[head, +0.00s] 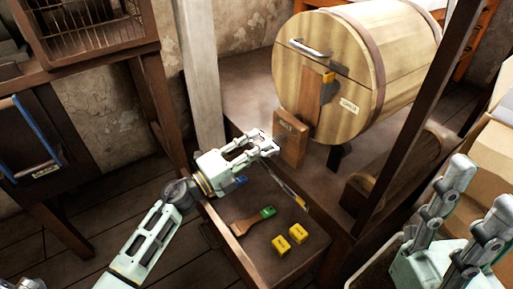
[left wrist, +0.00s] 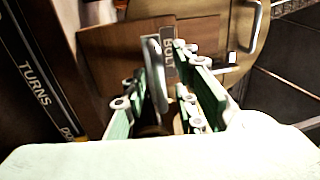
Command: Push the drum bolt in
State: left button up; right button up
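The wooden drum (head: 335,80) lies on its side on the bench, its round end facing me. A small wooden block (head: 291,140) stands in front of it. A label reading BOLT (left wrist: 170,52) shows on wood ahead in the left wrist view. My left gripper (head: 271,145) is close in front of the block, its fingers apart. In the left wrist view a grey metal bar (left wrist: 155,75) stands between the fingers, nearer the left one; I cannot tell if they touch it. My right gripper (head: 478,194) is open and empty at the right.
A dark post (head: 408,110) stands between the drum and my right gripper. A cardboard box (head: 492,150) is at the far right.

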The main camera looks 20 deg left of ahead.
aim_at(276, 139)
pick_arm(q)
grip_shut()
dwell(0.3)
jog(key=x, duration=0.4)
jog(key=shift+f, duration=0.4)
jog(key=shift+o, duration=0.8)
grip_release()
jog(key=shift+w+d, duration=0.1)
